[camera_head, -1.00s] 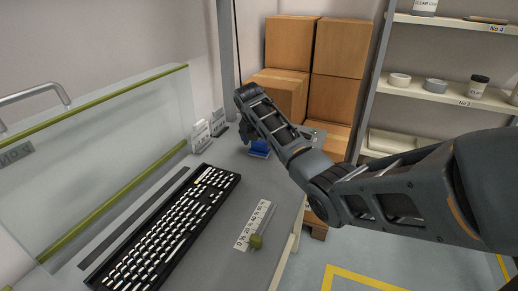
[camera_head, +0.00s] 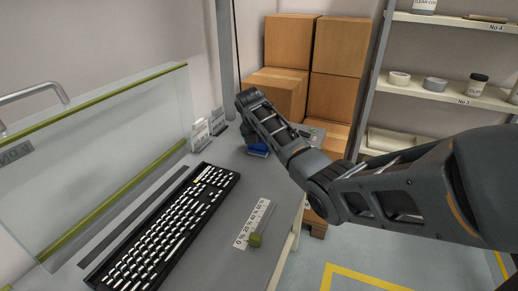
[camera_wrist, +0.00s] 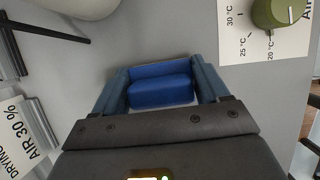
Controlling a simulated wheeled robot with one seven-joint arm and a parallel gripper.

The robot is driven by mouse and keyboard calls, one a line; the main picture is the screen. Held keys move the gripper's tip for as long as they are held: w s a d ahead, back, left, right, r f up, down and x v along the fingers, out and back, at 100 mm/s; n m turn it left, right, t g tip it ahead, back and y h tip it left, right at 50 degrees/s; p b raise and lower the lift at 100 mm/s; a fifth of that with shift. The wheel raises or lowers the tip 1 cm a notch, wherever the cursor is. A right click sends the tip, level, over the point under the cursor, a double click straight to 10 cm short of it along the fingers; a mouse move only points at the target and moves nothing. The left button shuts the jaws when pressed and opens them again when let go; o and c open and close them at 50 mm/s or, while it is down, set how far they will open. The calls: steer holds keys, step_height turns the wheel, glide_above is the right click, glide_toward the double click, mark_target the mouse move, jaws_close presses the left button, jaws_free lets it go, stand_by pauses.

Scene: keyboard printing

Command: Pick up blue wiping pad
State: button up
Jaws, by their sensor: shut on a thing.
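The blue wiping pad (camera_wrist: 162,90) lies between the two fingers of my gripper (camera_wrist: 163,88) in the wrist view, near the grey table surface. My gripper is shut on it, with a finger against each side. In the head view the blue pad (camera_head: 258,150) shows as a small blue patch below my wrist at the far end of the table. My arm hides most of my gripper there. I cannot tell whether the pad touches the table.
A black keyboard (camera_head: 165,232) lies on the grey table (camera_head: 222,228). A percent scale with a green slider (camera_head: 255,239) is nearer. White cards (camera_head: 201,136) stand left of my gripper. A green knob (camera_wrist: 277,12) shows in the wrist view. Cardboard boxes (camera_head: 341,47) are stacked behind.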

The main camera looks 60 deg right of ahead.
steer(key=shift+c, duration=0.7)
steer(key=shift+r, duration=0.15)
steer(key=shift+r, duration=0.3)
steer(key=r, duration=0.3)
steer(key=shift+s+d+r+b, duration=0.25)
steer(key=shift+s+r+b, duration=0.05)
steer(key=shift+s+b, duration=0.05)
steer(key=s+d+r+b, duration=0.1)
steer(key=s+d+r, duration=0.3)
steer(key=s, duration=0.6)
step_height(320, 180, up, 2)
steer(key=shift+d+r, duration=0.15)
steer(key=shift+r, duration=0.1)
